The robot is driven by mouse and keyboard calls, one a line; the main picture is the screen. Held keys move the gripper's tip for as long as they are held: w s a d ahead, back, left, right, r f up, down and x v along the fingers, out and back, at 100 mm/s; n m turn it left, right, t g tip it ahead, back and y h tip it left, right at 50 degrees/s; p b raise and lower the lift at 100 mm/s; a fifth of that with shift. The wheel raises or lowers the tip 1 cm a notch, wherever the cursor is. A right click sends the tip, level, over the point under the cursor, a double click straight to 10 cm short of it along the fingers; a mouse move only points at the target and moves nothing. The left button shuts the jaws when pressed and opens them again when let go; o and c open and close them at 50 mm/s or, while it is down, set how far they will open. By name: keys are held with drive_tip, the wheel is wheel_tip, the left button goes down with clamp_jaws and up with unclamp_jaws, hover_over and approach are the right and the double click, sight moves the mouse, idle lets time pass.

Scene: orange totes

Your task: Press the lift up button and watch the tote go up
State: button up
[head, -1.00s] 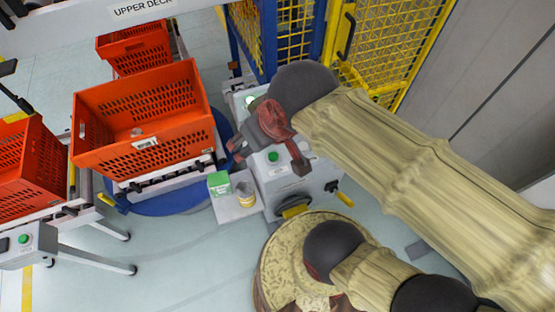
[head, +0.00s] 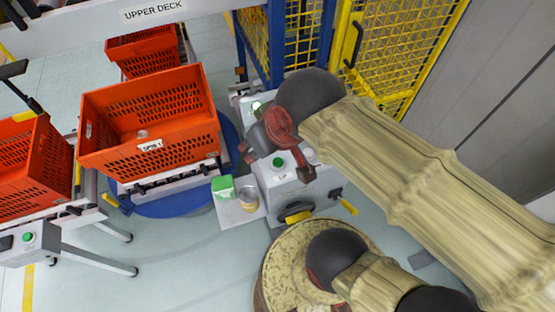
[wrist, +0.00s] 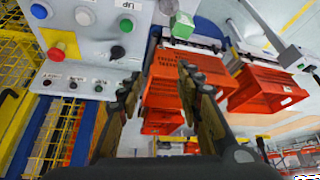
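A grey control box (head: 284,180) stands beside the lift and carries a green button (head: 278,162). In the wrist view its panel (wrist: 100,38) shows a green button (wrist: 126,24) by an upside-down label reading "UP", and a black button (wrist: 117,52). My gripper (head: 272,156) is above the box, fingers spread. In the wrist view my gripper (wrist: 160,72) is open and empty, with the panel to the left of its fingers. I see no contact with a button. The orange tote (head: 150,110) sits on the lift's rollers, over a blue round base (head: 175,206).
A red stop button (wrist: 58,50) on yellow shares the panel. A small green box (head: 223,187) and a tin (head: 247,200) stand on a side shelf. More orange totes (head: 28,160) are at left. Yellow mesh fencing (head: 400,50) stands behind my arm.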

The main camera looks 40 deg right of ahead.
clamp_jaws()
idle(1.5)
